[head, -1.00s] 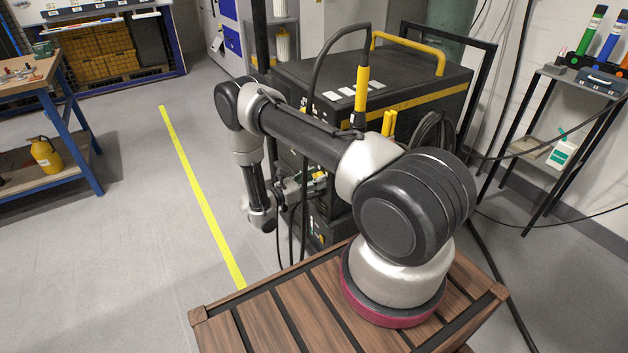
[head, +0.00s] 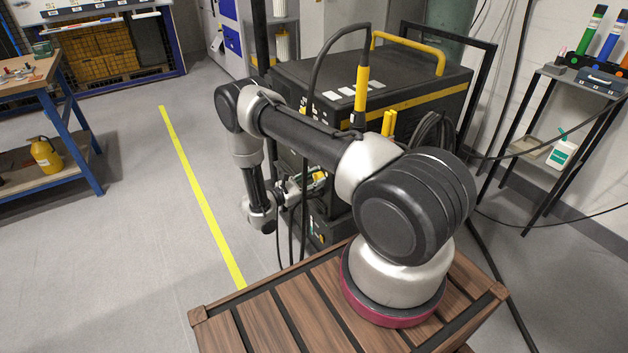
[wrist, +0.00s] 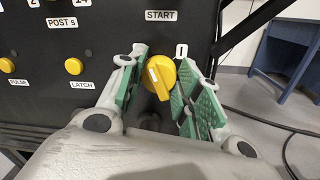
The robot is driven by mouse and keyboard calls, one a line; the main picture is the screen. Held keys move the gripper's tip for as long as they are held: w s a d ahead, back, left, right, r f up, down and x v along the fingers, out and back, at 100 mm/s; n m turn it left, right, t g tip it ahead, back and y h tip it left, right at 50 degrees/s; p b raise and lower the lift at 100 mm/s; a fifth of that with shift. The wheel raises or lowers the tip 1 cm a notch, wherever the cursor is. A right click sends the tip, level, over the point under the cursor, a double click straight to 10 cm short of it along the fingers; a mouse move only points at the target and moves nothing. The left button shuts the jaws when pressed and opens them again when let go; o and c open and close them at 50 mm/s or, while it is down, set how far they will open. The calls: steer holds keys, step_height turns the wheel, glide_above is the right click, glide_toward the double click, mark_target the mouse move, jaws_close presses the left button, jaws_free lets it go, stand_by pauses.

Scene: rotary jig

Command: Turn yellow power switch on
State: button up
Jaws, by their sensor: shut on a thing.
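The yellow power switch (wrist: 158,76) is a round knob with a raised grip and a white mark, on a dark panel in the wrist view. The START label (wrist: 161,15) is above it and a small 0 label (wrist: 181,51) is at its upper right. The knob's grip is tilted, its white mark at the upper left. My gripper (wrist: 160,84) has its green-padded fingers on both sides of the knob, shut on it. In the head view, my gripper (head: 292,187) is at the black cabinet's front, partly hidden; the switch is hard to make out there.
Yellow buttons (wrist: 74,67) with POST and LATCH labels are left of the switch on the panel. The black cabinet (head: 440,95) stands behind my arm, with cables hanging near the gripper. A blue workbench (head: 70,130) is at far left; open floor lies between.

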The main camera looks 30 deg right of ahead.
steer(key=m, duration=0.7)
steer(key=m+g, duration=0.1)
steer(key=m, duration=0.5)
steer(key=shift+f+m, duration=0.2)
steer(key=shift+m, duration=0.2)
steer(key=shift+s, duration=0.1)
steer(key=o, duration=1)
steer(key=shift+m, duration=0.3)
steer(key=shift+a, duration=0.1)
steer(key=a, duration=1.1)
steer(key=shift+s+a+f, duration=0.15)
steer(key=shift+a+f, duration=0.25)
